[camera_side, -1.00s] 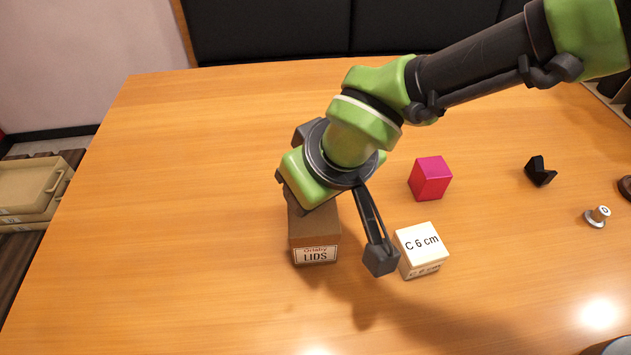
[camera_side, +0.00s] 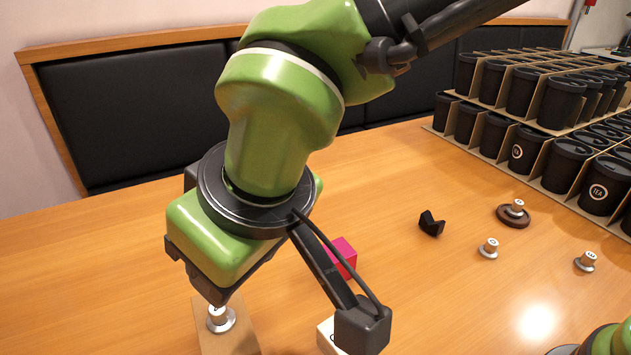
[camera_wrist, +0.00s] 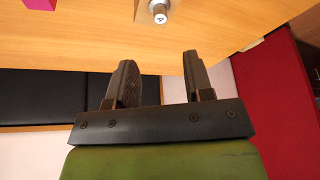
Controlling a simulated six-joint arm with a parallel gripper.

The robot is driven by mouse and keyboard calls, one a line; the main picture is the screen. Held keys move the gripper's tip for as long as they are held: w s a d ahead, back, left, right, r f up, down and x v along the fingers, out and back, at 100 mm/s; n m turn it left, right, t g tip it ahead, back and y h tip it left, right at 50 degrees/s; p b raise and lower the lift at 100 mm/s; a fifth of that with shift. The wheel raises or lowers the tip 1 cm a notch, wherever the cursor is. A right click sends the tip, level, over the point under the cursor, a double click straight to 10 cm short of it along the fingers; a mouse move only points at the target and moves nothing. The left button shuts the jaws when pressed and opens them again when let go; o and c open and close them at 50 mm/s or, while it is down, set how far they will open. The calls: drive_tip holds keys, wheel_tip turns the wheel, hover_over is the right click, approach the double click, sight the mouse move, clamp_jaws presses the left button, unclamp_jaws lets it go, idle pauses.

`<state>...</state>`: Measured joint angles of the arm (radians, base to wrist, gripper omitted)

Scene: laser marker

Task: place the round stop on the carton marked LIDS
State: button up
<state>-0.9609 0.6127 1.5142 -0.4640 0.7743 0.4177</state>
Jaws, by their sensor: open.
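A round metal stop (camera_side: 220,319) with a wide base stands upright on top of a brown carton (camera_side: 240,343). The carton's front is cut off by the lower edge of the side view, so its label is out of frame. My gripper (camera_side: 210,290) is just above the stop. In the wrist view my gripper (camera_wrist: 158,58) has its two fingers apart with nothing between them. The stop (camera_wrist: 158,9) shows beyond the fingertips there, clear of both, on the carton (camera_wrist: 142,13).
A pink cube (camera_side: 344,256) and a mostly hidden white block (camera_side: 325,338) are to the right. Farther right are a black notched block (camera_side: 431,223), more metal stops (camera_side: 488,249) (camera_side: 586,262), a dark disc (camera_side: 513,218) bearing another stop, and crates of black cups (camera_side: 562,160).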

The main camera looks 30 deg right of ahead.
drive_tip(key=d+r+m, duration=0.2)
drive_tip(key=d+r, duration=0.3)
drive_tip(key=d, duration=0.4)
drive_tip(key=d+r+m, duration=0.3)
drive_tip(key=d+r, duration=0.2)
drive_tip(key=d, duration=0.3)
drive_tip(key=s+d+m+t, duration=0.3)
drive_tip(key=s+d+m, duration=0.2)
drive_tip(key=s+d, duration=0.6)
drive_tip(key=shift+s+d+r, duration=0.15)
drive_tip(key=shift+s+d, duration=0.1)
drive_tip(key=shift+d, duration=0.5)
